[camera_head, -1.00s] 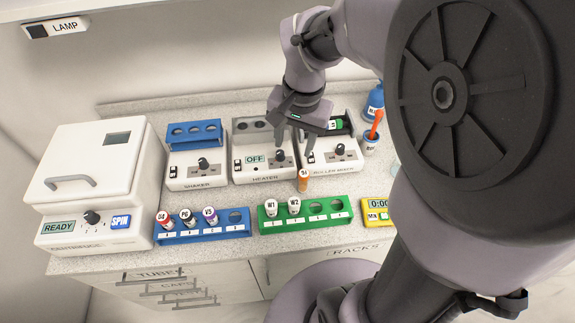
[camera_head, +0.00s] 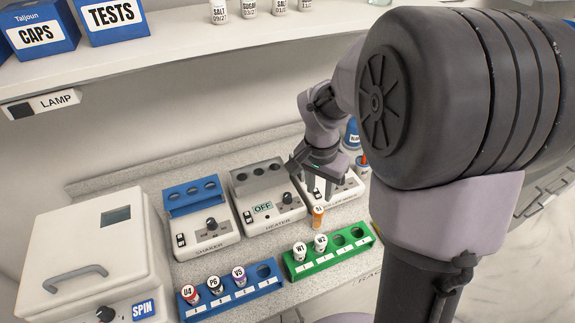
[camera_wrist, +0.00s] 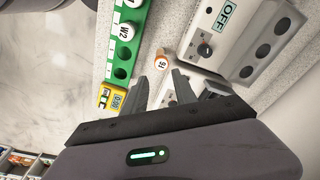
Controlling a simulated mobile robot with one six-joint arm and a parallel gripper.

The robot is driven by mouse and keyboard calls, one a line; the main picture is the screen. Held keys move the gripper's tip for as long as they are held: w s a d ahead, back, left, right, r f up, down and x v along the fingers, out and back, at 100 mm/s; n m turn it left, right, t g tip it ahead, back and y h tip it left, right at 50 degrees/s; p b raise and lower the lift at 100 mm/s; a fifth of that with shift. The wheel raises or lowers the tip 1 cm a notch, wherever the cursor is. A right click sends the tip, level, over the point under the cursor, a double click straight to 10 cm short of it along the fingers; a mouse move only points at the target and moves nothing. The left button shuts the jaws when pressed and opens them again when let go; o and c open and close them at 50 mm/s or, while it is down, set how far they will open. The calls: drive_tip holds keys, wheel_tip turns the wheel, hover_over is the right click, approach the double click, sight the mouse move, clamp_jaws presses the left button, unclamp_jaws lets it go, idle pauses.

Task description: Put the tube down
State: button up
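The tube (camera_head: 317,220), orange with a white labelled top, stands upright on the counter between the green rack and the row of devices. It also shows in the wrist view (camera_wrist: 163,62), just past my fingertips. My gripper (camera_head: 317,190) is above and behind it, over the front of the roller mixer. In the wrist view my gripper (camera_wrist: 168,71) has its two fingers apart with nothing between them. The tube appears clear of the fingers; the exact gap is hard to judge.
The green rack (camera_head: 331,257) holds tubes W1 and W2, with two empty holes. The blue rack (camera_head: 236,301) holds three tubes. The shaker (camera_head: 209,240), heater (camera_head: 272,222) and roller mixer (camera_head: 349,188) stand behind. A white centrifuge (camera_head: 80,250) is at left. A shelf (camera_head: 200,50) hangs above.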

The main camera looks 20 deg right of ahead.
sight(318, 219)
drive_tip(key=f+b, duration=0.2)
drive_tip(key=f, duration=0.3)
drive_tip(key=w+d+f+b, duration=0.1)
drive_tip(key=f, duration=0.5)
drive_tip(key=f+b, duration=0.2)
drive_tip(key=f, duration=0.3)
drive_tip(key=shift+w+d+f+b, duration=0.2)
drive_tip(key=shift+w+d+b, duration=0.05)
drive_tip(key=shift+b, duration=0.1)
drive_tip(key=shift+r, duration=0.15)
drive_tip(key=shift+c, duration=0.3)
clamp_jaws()
